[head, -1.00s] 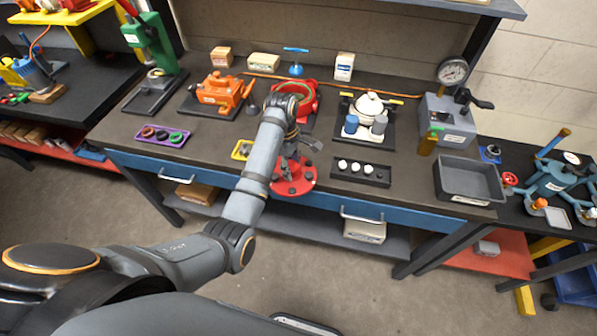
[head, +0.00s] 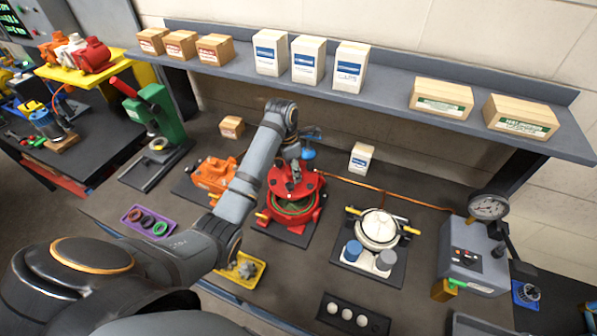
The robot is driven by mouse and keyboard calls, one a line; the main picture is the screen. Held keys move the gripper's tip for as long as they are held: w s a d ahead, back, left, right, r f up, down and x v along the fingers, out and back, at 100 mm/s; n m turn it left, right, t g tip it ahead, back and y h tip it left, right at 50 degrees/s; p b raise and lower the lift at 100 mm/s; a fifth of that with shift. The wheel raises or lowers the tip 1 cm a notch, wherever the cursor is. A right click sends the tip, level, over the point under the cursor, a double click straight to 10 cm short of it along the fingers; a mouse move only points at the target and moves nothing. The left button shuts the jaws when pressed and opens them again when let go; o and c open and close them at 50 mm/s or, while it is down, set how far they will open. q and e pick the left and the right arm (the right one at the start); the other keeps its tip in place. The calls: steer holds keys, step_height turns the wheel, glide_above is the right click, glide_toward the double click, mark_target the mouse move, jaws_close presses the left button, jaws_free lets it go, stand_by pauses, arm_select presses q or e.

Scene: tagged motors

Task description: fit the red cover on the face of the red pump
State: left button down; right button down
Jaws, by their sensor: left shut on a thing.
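The red pump (head: 293,222) sits on a dark base plate in the middle of the bench, with its round face up and a green ring inside the rim. My left gripper (head: 294,170) points down and is shut on the red cover (head: 309,182), a flat disc with small dark holes. The cover is over the far part of the pump's face, and the near part with the green ring shows below it. I cannot tell whether cover and pump touch. The gripper and arm hide part of the cover. My right gripper is not in view.
An orange pump (head: 212,174) stands close on the left and a white pump (head: 379,229) on the right. A yellow tray (head: 258,276) lies in front, a purple tray (head: 136,216) at left. A shelf (head: 385,98) with boxes overhangs the back.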

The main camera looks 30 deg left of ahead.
mark_target(292, 179)
arm_select(q)
steer(key=shift+s+r, duration=0.2)
steer(key=shift+s+f, duration=0.15)
steer(key=shift+f, duration=0.3)
steer(key=f, duration=0.3)
steer(key=shift+w+f, duration=0.2)
steer(key=shift+s+f, duration=0.1)
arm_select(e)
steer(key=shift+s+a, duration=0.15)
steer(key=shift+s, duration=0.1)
arm_select(q)
steer(key=shift+d, duration=0.1)
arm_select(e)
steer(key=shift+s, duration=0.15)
arm_select(q)
steer(key=shift+f, duration=1.8)
stand_by(0.9)
